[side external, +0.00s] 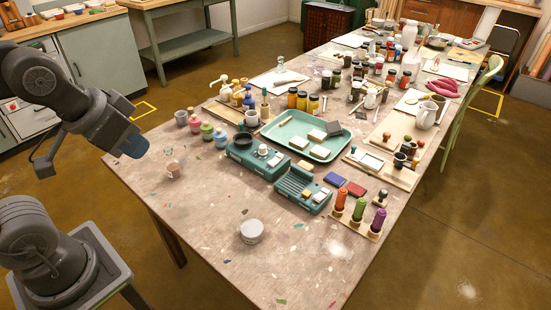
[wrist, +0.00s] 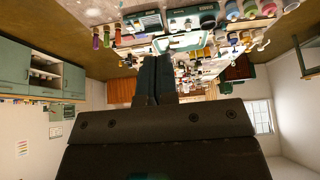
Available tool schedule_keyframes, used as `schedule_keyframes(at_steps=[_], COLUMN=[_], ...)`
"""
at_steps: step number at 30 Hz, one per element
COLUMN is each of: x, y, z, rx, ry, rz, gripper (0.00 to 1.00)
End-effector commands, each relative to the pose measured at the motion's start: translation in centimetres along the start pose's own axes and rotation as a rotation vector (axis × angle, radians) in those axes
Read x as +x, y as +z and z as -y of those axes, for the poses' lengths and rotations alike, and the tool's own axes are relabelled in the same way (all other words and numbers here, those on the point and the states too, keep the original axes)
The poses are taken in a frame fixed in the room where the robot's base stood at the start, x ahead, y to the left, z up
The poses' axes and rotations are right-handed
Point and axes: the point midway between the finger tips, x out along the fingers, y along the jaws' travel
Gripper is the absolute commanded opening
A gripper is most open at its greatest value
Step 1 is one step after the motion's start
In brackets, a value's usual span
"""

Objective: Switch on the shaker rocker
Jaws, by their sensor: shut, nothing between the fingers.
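Two teal bench devices stand side by side near the middle of the table. One device (side external: 242,157) has a dark round top piece and pale controls. The other device (side external: 298,190) has a ridged top and small pale parts at its front. Which one is the shaker, and how its rocker is set, is too small to tell. My gripper (side external: 136,147) is at the table's left edge, well apart from both devices. In the wrist view, which is upside down, its dark blue fingers (wrist: 156,75) are shut and empty, with the devices beyond them at the top.
A teal tray (side external: 262,133) with pale blocks lies behind the devices. Colored stamps (side external: 359,210) stand in a rack at right. The table's near left is mostly clear.

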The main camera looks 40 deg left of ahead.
Motion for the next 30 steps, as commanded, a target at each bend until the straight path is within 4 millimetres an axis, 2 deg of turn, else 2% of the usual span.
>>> schedule_keyframes(at_steps=[5, 11, 17, 23, 30], x=[0.0, 0.8, 3.2, 7.1, 13.6], y=[-1.9, -7.2, -13.0, -18.2, -23.1], z=[0.0, 0.2, 0.4, 0.7, 1.1], rx=[-0.068, -0.269, -0.500, -0.729, -1.003], ry=[-0.001, -0.012, -0.033, -0.066, -0.120], rz=[0.018, 0.067, 0.115, 0.161, 0.210], gripper=[0.00, 0.00, 0.00, 0.00, 0.00])
